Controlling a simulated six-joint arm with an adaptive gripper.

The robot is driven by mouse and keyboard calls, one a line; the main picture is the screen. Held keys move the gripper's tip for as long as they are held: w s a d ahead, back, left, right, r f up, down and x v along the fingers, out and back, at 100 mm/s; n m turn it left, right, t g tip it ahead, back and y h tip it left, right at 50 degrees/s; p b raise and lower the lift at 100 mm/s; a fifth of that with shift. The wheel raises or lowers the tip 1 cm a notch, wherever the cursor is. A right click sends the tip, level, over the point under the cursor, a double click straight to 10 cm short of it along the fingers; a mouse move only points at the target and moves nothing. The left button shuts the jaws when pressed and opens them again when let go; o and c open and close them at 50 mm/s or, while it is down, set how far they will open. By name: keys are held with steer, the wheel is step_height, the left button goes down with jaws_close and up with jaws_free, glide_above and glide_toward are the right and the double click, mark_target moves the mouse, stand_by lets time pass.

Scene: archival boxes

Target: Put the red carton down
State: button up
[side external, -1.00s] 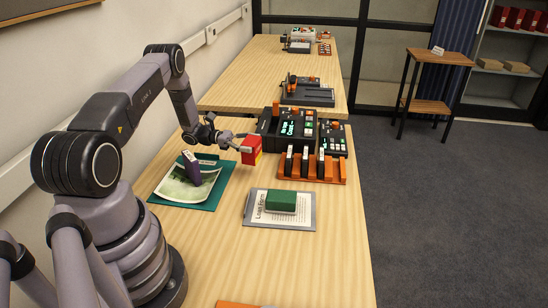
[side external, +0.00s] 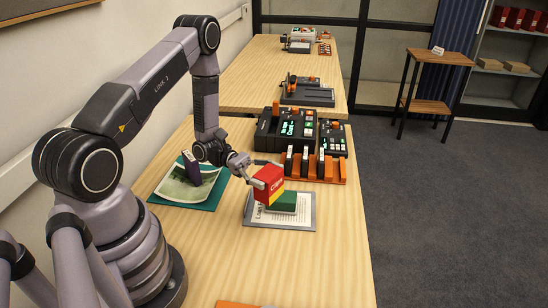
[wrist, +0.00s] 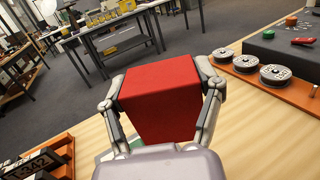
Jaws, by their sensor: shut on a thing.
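The red carton (side external: 270,180), with a yellow patch low on its side, is held between the two fingers of my gripper (wrist: 162,98). In the side view it is over the grey board with a printed sheet (side external: 303,222). It overlaps the left part of a green block (side external: 287,202) lying on that sheet. I cannot tell whether the carton touches the block or the board. In the wrist view the carton's red face (wrist: 160,85) fills the space between the fingers, and its underside is hidden.
A teal folder (side external: 210,203) with a picture and a dark purple upright item (side external: 191,168) lies to the left. An orange rack (side external: 325,172) and black devices (side external: 285,132) stand behind. The front of the wooden table (side external: 290,265) is mostly clear.

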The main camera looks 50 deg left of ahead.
steer(key=s+d+f+m+g, duration=0.1)
steer(key=s+d+m+g, duration=0.15)
steer(key=d, duration=0.45)
steer(key=s+d+f+m+g, duration=0.1)
steer(key=s+d+f+g, duration=0.15)
steer(key=d, duration=0.45)
steer(key=shift+g+h, duration=0.3)
step_height(320, 180, down, 6)
steer(key=shift+f, duration=0.45)
steer(key=o, duration=1.2)
steer(key=shift+f, duration=0.1)
